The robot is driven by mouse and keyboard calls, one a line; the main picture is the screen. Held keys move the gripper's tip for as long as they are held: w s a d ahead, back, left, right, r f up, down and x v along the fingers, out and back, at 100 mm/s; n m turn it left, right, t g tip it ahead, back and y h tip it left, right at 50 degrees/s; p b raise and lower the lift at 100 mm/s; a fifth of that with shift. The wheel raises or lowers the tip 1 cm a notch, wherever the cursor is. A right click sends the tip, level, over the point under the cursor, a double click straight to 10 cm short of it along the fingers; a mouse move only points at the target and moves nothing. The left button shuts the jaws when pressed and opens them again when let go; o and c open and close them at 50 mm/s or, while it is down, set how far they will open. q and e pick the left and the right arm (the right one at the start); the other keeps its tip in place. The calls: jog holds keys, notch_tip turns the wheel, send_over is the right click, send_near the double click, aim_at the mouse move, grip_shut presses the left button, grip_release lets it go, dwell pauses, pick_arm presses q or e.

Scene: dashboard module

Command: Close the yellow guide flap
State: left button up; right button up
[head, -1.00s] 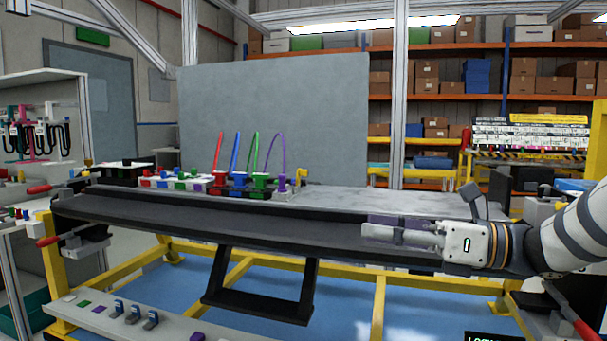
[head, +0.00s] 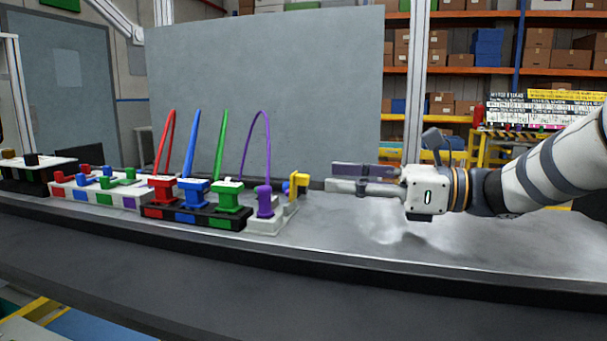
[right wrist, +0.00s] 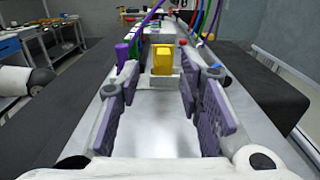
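The yellow guide flap (head: 298,186) stands raised at the right end of a small pale block (head: 268,224) that also carries a purple peg (head: 264,203). My right gripper (head: 335,178) is to the right of the flap, pointing left at it, above the bench top and apart from it. In the right wrist view the flap (right wrist: 163,60) lies straight ahead, beyond and between the fingertips (right wrist: 158,82). The purple-padded fingers are spread wide with nothing between them. My left gripper is not in view.
Red, blue and green connectors (head: 194,193) with upright cables stand left of the flap, and a purple cable (head: 257,115) arches over the block. White connector strips (head: 95,190) lie farther left. The metal bench top (head: 470,235) is clear to the right. A grey panel (head: 265,90) stands behind.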

aim_at(296, 174)
jog(key=x, duration=0.7)
jog(key=shift+w+d+f, duration=0.1)
jog(key=shift+w+f, duration=0.05)
grip_shut()
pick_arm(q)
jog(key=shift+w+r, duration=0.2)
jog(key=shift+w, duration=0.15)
pick_arm(e)
jog(key=shift+a+r+h+p, duration=0.2)
jog(key=shift+r+h+p, duration=0.1)
jog(key=shift+h+p, duration=0.25)
jog(key=shift+w+a+g+h, duration=0.1)
jog(key=shift+a+g+h, duration=0.25)
jog(key=shift+h, duration=0.3)
jog(key=shift+w+a+g+h+p, duration=0.15)
jog(key=shift+a+g+h+p, duration=0.15)
jog(key=shift+h, duration=0.7)
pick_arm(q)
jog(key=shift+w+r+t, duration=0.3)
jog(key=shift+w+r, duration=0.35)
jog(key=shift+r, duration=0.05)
pick_arm(e)
jog(key=shift+w+a+f+g+h, duration=0.15)
jog(key=shift+g+h, duration=0.1)
jog(key=shift+h, duration=0.35)
jog(key=shift+a+f+g+h, duration=0.1)
jog(key=shift+a+g+h, duration=0.1)
jog(key=shift+h, duration=0.4)
jog(key=shift+r, duration=0.1)
